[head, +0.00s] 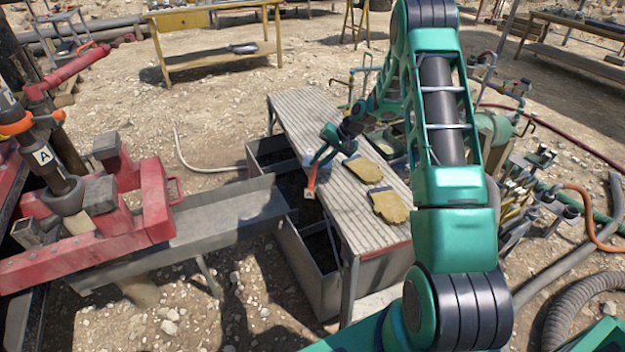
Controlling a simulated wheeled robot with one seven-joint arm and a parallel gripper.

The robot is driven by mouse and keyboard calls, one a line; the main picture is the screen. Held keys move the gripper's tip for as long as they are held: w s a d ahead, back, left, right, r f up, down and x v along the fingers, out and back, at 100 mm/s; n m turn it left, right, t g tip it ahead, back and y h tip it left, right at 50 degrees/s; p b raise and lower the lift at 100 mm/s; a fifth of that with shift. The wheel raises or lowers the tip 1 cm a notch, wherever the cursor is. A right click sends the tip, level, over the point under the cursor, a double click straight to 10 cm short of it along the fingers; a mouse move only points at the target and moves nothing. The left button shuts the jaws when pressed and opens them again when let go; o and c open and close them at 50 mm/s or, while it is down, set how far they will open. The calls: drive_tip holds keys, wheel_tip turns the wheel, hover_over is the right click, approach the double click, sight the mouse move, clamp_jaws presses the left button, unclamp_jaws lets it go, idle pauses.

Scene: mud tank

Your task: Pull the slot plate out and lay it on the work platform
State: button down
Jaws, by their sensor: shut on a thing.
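My gripper (318,158) is at the left edge of the work platform (300,115), a long ribbed metal table top. It is shut on a small orange piece with a white A-marked end (311,182), which looks like the slot plate. The piece hangs steeply down from the jaws, beside or just over the platform's edge. I cannot tell whether it touches the platform. The fingertips are small and partly hidden at this distance.
A pair of tan gloves (388,205) lies on the platform. Grey open-topped mud tanks (310,255) stand below its left side, fed by a metal trough (215,215). A red machine (150,200) with an A-marked pipe (45,158) is at left. The platform's far end is clear.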

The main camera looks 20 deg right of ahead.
drive_tip(key=w+d+r+m+t+h, duration=0.1)
drive_tip(key=w+d+r+m+h, duration=0.3)
drive_tip(key=w+d, duration=0.5)
drive_tip(key=w+d+r+m+t+h, duration=0.1)
drive_tip(key=w+d+m+t, duration=0.1)
drive_tip(key=w+d+m, duration=0.7)
drive_tip(key=shift+w+a+f+n, duration=0.25)
drive_tip(key=shift+a+f+n, duration=0.2)
drive_tip(key=shift+f, duration=0.8)
drive_tip(key=shift+w+a+f+n, duration=0.3)
drive_tip(key=shift+a+f, duration=0.2)
drive_tip(key=shift+f, duration=0.7)
drive_tip(key=shift+w+a+f+n, duration=0.2)
drive_tip(key=shift+a+f+n, duration=0.3)
drive_tip(key=shift+f, duration=0.75)
drive_tip(key=shift+f, duration=0.55)
